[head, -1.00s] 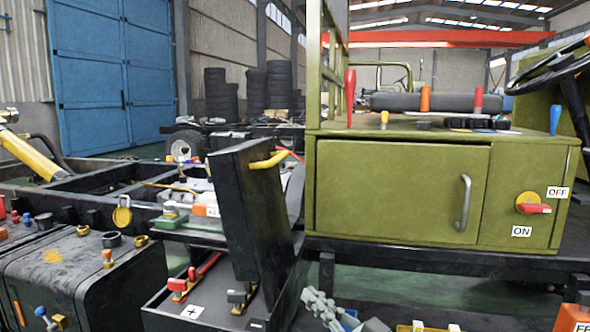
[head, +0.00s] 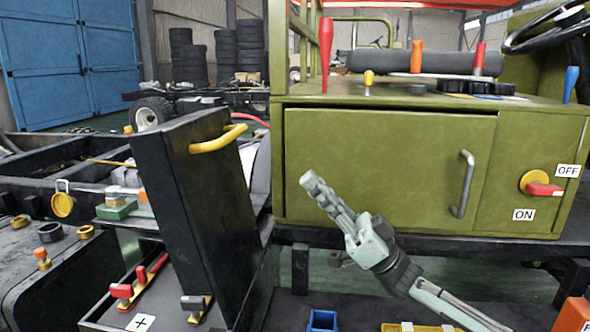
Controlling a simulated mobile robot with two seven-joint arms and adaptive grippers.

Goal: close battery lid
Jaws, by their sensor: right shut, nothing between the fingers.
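The black battery lid (head: 185,190) stands open and nearly upright, tilted a little, on the battery box at the left. A yellow handle (head: 218,140) is on its upper part. The open box below shows a red terminal clamp (head: 122,291), a dark clamp (head: 194,304) and a plus label (head: 141,322). My right gripper (head: 309,181) is shut and empty. It points up and left, in front of the green cabinet, to the right of the lid and apart from it in the picture. My left gripper is not in view.
The green cabinet (head: 380,165) with a grey door handle (head: 463,185) and a red switch (head: 543,189) fills the right. Upright tools stand on its top. A blue bin (head: 322,320) is at the bottom. Chassis rails and a dark tank (head: 50,275) lie at the left.

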